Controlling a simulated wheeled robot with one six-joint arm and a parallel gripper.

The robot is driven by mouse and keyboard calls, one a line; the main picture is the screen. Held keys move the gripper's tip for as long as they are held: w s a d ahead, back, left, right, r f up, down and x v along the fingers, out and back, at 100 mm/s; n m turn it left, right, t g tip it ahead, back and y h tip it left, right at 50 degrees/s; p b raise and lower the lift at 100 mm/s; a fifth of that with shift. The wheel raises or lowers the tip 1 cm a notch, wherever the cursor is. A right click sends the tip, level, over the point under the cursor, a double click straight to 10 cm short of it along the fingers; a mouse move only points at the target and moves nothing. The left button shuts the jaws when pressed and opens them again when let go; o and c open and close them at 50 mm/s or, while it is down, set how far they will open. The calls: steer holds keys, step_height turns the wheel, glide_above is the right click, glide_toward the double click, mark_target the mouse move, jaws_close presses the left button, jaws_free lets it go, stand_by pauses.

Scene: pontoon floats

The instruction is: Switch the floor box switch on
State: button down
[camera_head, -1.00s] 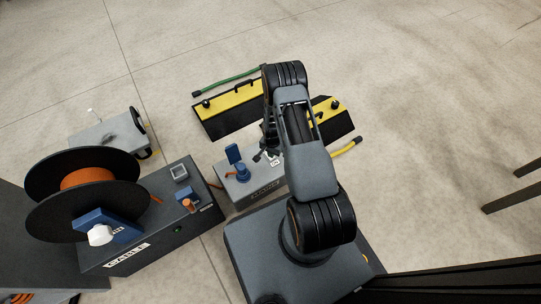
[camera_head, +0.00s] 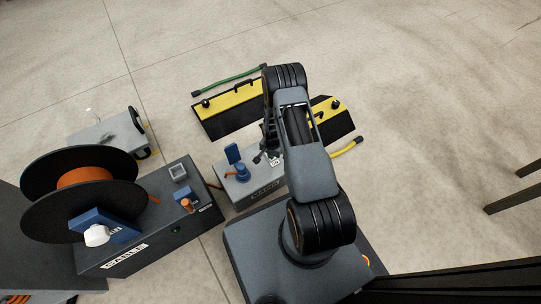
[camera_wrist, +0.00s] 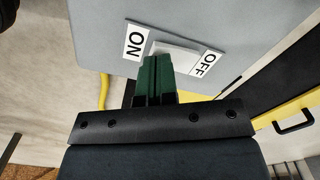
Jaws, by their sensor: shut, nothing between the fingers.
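The floor box (camera_head: 235,192) is a low grey box on the floor, left of my arm in the head view. Its grey top (camera_wrist: 225,22) fills the upper part of the wrist view. A pale rocker switch (camera_wrist: 178,48) lies there between a white ON label (camera_wrist: 135,42) and a white OFF label (camera_wrist: 206,63). My gripper (camera_wrist: 157,62) is shut and empty, its green fingertips over the ON-side end of the rocker and hiding part of it. I cannot tell whether they touch it or which way it is tilted. In the head view my gripper (camera_head: 264,157) is small and dark above the box.
A blue fitting (camera_head: 236,160) stands on the box's left part. A dark cabinet with a cable reel (camera_head: 85,193) stands at left. Open floor lies at right and behind.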

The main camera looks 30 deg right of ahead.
steer(key=shift+f, duration=0.35)
steer(key=shift+r, duration=0.15)
steer(key=shift+r+p, duration=2.3)
steer(key=shift+r, duration=1.15)
steer(key=a+r+n+t+p, duration=0.15)
steer(key=r+p, duration=0.65)
steer(key=r, duration=1.3)
steer(key=a+r+n+p, duration=0.3)
steer(key=r+p, duration=0.6)
steer(key=r, duration=1.2)
steer(key=s+a+r+n+p, duration=0.1)
steer(key=s+r+p, duration=0.4)
steer(key=r, duration=0.6)
steer(key=s+a+r+n+t+p, duration=0.1)
steer(key=s+r+p, duration=0.4)
steer(key=r, duration=0.7)
steer(key=s+a+r+n+t+p, duration=0.1)
steer(key=s+a+r+n+p, duration=0.2)
steer(key=s+r+p, duration=0.3)
step_height(320, 180, up, 5)
steer(key=shift+r+n+p, duration=0.2)
steer(key=shift+n+p, duration=0.35)
steer(key=shift+p, duration=0.15)
